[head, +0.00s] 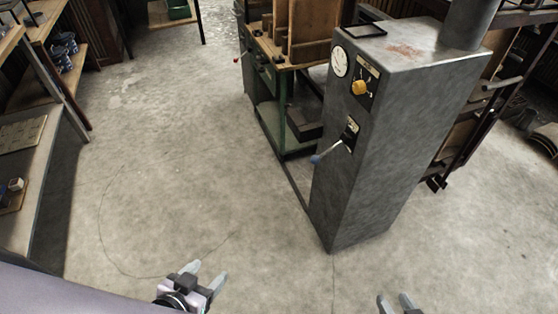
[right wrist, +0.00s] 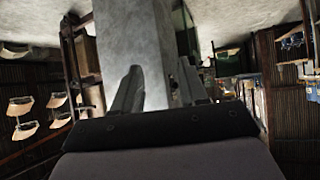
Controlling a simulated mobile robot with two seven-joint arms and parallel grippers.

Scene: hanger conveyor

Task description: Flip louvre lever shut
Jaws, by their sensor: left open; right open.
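The louvre lever (head: 327,153) is a short rod with a blue-grey knob, sticking out to the lower left from a dark plate (head: 350,131) on the front of a tall grey metal cabinet (head: 375,150). My left gripper (head: 203,276) is open and empty over the floor, below and to the left of the lever, well apart from it. My right gripper (head: 395,301) is open and empty at the bottom edge, below the cabinet's base. In the right wrist view its fingers (right wrist: 158,90) stand apart before a grey upright surface; the lever cannot be made out there.
The cabinet also carries a round white gauge (head: 340,62) and a yellow knob (head: 359,88). A green-framed wooden bench (head: 285,75) stands left of it. Shelving (head: 35,150) lines the far left. The concrete floor (head: 180,150) between is clear.

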